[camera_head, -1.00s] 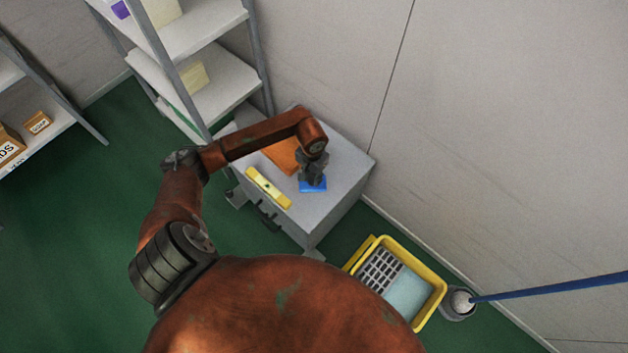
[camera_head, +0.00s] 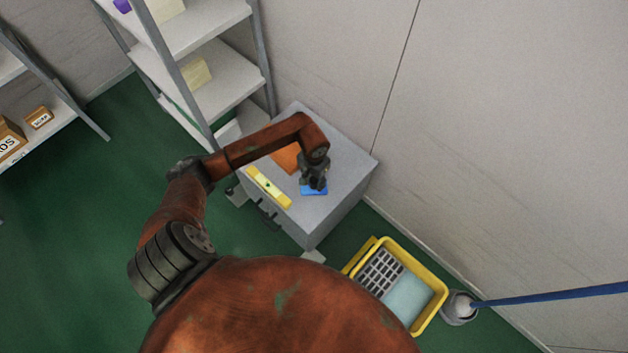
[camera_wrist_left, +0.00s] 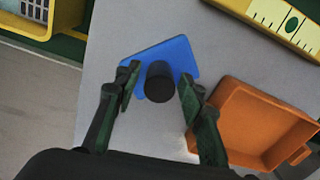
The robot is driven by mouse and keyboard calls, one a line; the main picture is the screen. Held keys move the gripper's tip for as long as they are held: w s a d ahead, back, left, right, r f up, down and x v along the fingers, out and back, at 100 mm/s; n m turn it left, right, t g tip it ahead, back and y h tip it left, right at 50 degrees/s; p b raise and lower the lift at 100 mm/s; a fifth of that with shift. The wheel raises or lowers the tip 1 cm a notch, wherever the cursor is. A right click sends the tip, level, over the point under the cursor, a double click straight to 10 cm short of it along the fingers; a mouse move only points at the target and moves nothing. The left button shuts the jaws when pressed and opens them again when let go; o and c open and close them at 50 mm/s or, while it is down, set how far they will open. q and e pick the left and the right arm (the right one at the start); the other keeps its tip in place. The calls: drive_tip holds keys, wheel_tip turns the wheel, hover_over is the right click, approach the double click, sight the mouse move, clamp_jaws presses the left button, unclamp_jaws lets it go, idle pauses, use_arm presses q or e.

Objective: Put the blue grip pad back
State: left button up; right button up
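The blue grip pad (camera_wrist_left: 177,52) lies on the grey cabinet top (camera_head: 346,180). It is a flat blue plate with a round dark knob (camera_wrist_left: 160,82) standing on it. In the head view the pad (camera_head: 314,191) shows just below my left gripper (camera_head: 315,183). In the left wrist view the open fingers of my left gripper (camera_wrist_left: 160,83) stand on either side of the knob, with gaps between them and it. Whether the fingertips are at the knob's height is hard to tell. My right gripper is not in view.
An orange tray (camera_wrist_left: 258,125) lies beside the left gripper on the cabinet. A yellow spirit level (camera_head: 268,187) lies near the cabinet's front edge. A yellow bucket (camera_head: 435,285) with a grid stands on the floor, with a mop (camera_head: 545,296) beside it. Shelves (camera_head: 215,85) stand behind.

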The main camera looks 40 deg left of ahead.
sight(314, 180)
use_arm(q)
drive_tip(key=shift+o, duration=0.2)
drive_tip(key=shift+r, duration=0.15)
wheel_tip(314, 180, up, 12)
drive_tip(key=p, duration=0.3)
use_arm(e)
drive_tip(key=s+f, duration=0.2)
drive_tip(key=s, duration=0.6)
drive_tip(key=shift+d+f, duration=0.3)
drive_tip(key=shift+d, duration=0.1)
use_arm(q)
drive_tip(key=shift+d, duration=0.1)
